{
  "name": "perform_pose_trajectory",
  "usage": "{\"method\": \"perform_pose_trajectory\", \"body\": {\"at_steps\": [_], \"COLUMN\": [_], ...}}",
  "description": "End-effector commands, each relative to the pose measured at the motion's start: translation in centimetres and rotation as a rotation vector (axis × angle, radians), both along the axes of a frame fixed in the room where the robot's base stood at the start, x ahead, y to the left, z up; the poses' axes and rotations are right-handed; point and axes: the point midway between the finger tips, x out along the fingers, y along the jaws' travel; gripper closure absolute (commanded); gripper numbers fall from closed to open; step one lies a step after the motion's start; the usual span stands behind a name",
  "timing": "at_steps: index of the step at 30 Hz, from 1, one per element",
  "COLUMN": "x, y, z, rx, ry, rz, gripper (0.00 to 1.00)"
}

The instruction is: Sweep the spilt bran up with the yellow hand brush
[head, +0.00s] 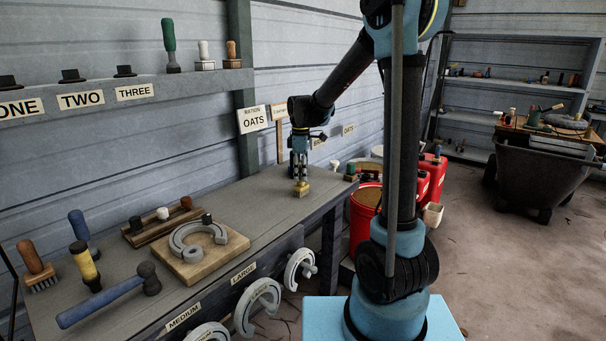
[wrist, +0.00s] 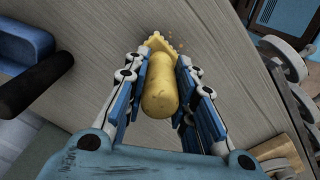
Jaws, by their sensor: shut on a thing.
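The yellow hand brush (head: 301,190) is upright near the far end of the workbench, its base at or close to the top. My gripper (head: 299,176) comes down from above and is shut on its handle. In the wrist view the rounded yellow handle (wrist: 160,88) lies between both fingers of my gripper (wrist: 162,64). The brush's scalloped base (wrist: 156,42) shows beyond the handle. A few small orange-brown crumbs, seemingly the spilt bran (wrist: 181,42), lie on the bench beside the base. I cannot make out the bran in the head view.
On the bench (head: 240,197) are a horseshoe on a wooden board (head: 205,262), a blue-handled hammer (head: 100,302), a wooden rack (head: 150,232) and several upright handled tools. Horseshoes (head: 258,305) hang on the bench front. A red bucket (head: 360,222) stands past the bench end.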

Motion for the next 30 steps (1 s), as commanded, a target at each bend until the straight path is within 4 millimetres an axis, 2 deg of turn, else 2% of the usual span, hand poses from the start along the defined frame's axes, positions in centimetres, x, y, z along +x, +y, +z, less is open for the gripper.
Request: {"method": "perform_pose_trajectory", "body": {"at_steps": [12,30], "x": [-1.8,-2.5], "y": [1.4,2.0], "z": [0.1,0.1], "rx": [0.000,0.000], "ry": [0.000,0.000], "rz": [0.001,0.002], "gripper": [1.00,1.00]}}
